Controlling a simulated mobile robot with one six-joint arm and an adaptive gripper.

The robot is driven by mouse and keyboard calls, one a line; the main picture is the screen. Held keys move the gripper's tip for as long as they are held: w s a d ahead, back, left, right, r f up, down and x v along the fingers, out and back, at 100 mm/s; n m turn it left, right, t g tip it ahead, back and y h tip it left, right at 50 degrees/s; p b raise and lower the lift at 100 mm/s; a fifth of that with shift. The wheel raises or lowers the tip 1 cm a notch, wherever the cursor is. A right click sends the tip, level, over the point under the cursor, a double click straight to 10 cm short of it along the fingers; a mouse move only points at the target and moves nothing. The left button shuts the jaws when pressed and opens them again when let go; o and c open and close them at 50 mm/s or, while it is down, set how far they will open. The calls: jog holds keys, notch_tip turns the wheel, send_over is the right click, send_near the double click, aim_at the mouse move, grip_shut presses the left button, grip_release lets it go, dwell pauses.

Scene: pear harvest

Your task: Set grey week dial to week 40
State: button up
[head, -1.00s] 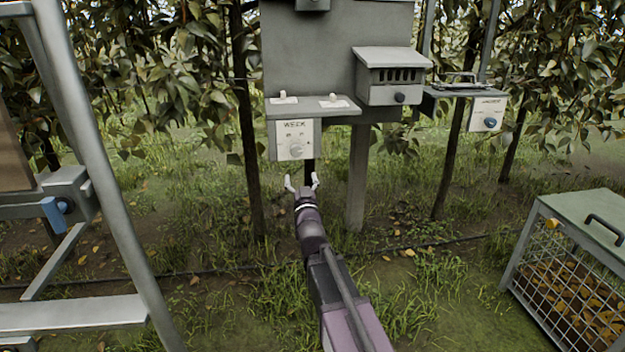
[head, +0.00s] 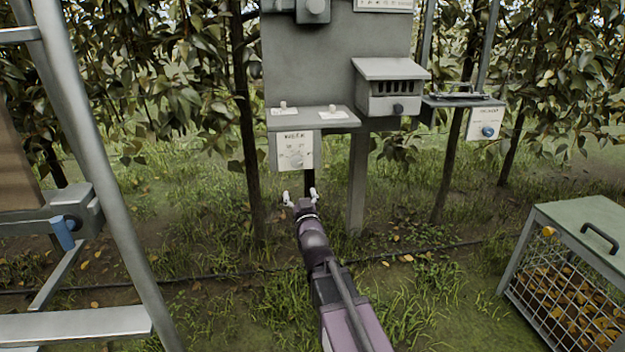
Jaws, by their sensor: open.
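The grey week dial (head: 296,159) is a small round knob on a white plate headed "WEEK" (head: 295,136), fixed under a small grey shelf. The numbers around it are too small and blurred to read surely, and I cannot tell where it points. My gripper (head: 300,195) is open and empty, its two light fingertips spread apart. In the picture it is just below the week plate, apart from the dial. How far in front of the dial it is I cannot tell.
Above the plate, the grey shelf (head: 340,118) juts out from a grey panel (head: 320,65). A metal ladder (head: 95,170) stands left, a mesh crate (head: 570,270) right.

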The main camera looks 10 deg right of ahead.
jog(key=s+r+g+p, duration=0.6)
jog(key=s+g+p, duration=0.2)
jog(key=p, duration=0.8)
jog(key=s+r+g+p, duration=0.6)
jog(key=s+g+p, duration=0.2)
jog(key=p, duration=0.8)
jog(key=shift+s+a+n+y, duration=0.3)
jog(key=shift+s+y, duration=0.1)
jog(key=shift+s, duration=0.3)
dwell(0.4)
dwell(0.4)
jog(key=s+r+g+p, duration=0.4)
jog(key=s+r+p, duration=0.2)
jog(key=s+p, duration=0.1)
jog(key=shift+s+d+r+p, duration=0.2)
jog(key=shift+d+r+p, duration=0.2)
jog(key=shift+p, duration=0.2)
dwell(0.8)
